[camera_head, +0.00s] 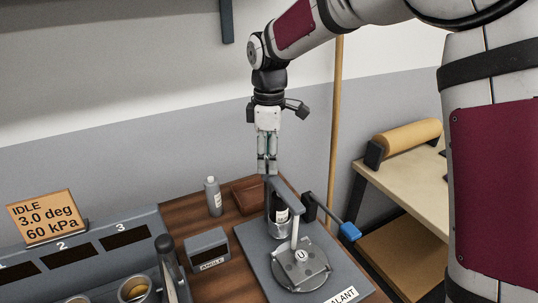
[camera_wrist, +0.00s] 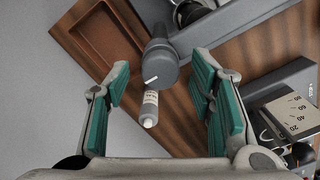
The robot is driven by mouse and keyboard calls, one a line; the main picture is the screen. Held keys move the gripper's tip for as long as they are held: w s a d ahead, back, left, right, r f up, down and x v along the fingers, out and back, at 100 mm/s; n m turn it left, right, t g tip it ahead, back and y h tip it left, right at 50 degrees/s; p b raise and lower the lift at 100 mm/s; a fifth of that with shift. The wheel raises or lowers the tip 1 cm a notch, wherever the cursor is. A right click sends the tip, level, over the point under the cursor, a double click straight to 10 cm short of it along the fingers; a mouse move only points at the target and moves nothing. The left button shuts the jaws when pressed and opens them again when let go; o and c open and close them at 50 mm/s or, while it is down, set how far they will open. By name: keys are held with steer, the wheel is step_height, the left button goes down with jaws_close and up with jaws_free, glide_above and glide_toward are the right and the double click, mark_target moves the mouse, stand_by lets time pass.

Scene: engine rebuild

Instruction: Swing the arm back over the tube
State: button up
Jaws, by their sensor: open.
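The sealant stand has a dark grey swing arm (camera_head: 285,193), which runs from just below my gripper toward the right and front. Its rounded end (camera_wrist: 160,62) shows between my fingers in the wrist view. Part of a dark item (camera_wrist: 187,13) beside the arm in the wrist view may be this tube. My gripper (camera_head: 267,167) points down, open and empty, just above the arm's end. Its green-padded fingers (camera_wrist: 160,100) are wide apart in the wrist view. Contact cannot be told.
A grey bottle (camera_head: 213,196) and brown tray (camera_head: 246,196) stand beside the stand. The angle box (camera_head: 208,251) is in front. A blue-tipped lever (camera_head: 349,231) sticks out right. A round metal disc (camera_head: 301,267) lies on the stand's base plate (camera_head: 340,270).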

step_height(320, 180, up, 8)
steer(key=shift+f, duration=0.25)
stand_by(0.5)
steer(key=s+d+m+t, duration=0.1)
steer(key=s+d+m, duration=0.4)
steer(key=s, duration=0.4)
steer(key=s+d+r+m+t, duration=0.1)
steer(key=s+d+m, duration=0.4)
steer(key=s, duration=0.5)
steer(key=s+d+r+m+t, duration=0.1)
steer(key=s+d+m+t, duration=0.2)
steer(key=s, duration=0.6)
steer(key=d+m, duration=0.2)
steer(key=m, duration=0.1)
steer(key=shift+s, duration=0.15)
